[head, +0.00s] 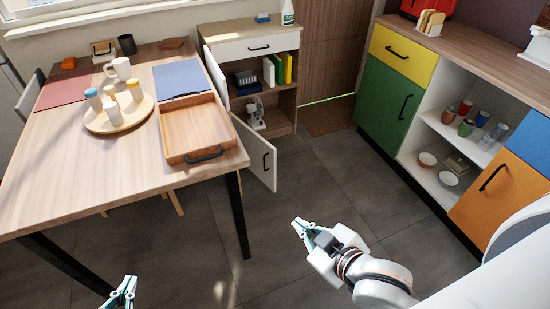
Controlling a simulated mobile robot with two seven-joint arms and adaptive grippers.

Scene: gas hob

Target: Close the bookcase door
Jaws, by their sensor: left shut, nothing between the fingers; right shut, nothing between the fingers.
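The bookcase (222,32) stands at the back centre, with a white drawer on top and open wooden shelves below. Its white door (252,150) is swung wide open toward me, beside the table's right edge. The tray and table hide part of the door; its dark handle (266,161) shows near the free edge. My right gripper (300,228) is shut and empty, over the floor in front of and to the right of the door, apart from it. My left gripper (125,288) is shut and empty at the bottom edge, in front of the table.
The wooden table (60,190) fills the left, with a tray (190,128) at its right edge and a round board (92,122) of cups. A coloured cabinet (388,98) stands at the right. The grey floor (320,180) between them is clear.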

